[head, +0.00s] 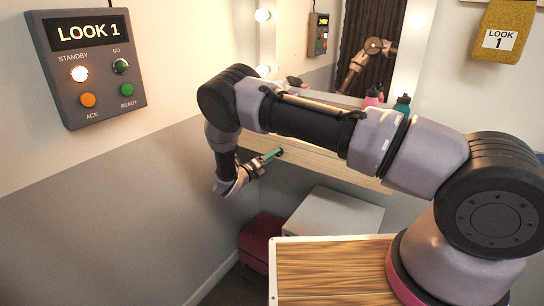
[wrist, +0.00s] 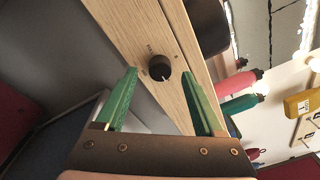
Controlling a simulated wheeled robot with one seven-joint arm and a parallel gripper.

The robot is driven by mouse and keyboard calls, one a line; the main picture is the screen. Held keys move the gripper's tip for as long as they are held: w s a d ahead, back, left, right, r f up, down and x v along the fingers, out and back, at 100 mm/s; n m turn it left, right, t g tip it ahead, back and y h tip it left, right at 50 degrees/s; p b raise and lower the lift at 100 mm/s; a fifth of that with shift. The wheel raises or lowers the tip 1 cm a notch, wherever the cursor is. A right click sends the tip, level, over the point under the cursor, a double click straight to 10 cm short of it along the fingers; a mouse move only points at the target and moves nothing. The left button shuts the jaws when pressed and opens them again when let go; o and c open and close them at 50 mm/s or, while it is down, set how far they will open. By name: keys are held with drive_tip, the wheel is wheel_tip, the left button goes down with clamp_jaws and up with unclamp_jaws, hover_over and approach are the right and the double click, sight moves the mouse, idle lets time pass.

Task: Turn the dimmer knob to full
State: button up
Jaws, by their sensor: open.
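The dimmer knob (wrist: 159,68) is a small black round knob on the pale wooden front edge of the dressing counter (wrist: 130,28), seen in the wrist view. My gripper (wrist: 165,85) has two green fingers, spread apart and empty. In the wrist view the knob lies between and just beyond the fingertips; I cannot tell the exact gap. In the head view my gripper (head: 276,154) is by the counter's front edge, and the knob cannot be made out there.
A cue box (head: 88,63) reading LOOK 1 hangs on the left wall, its STANDBY light lit. A lit mirror (head: 345,45) stands behind the counter. Pink (head: 373,97) and teal (head: 402,104) bottles stand on it. A white cabinet (head: 332,214) and dark red stool (head: 262,235) are below.

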drive_tip(key=shift+x, duration=1.05)
clamp_jaws()
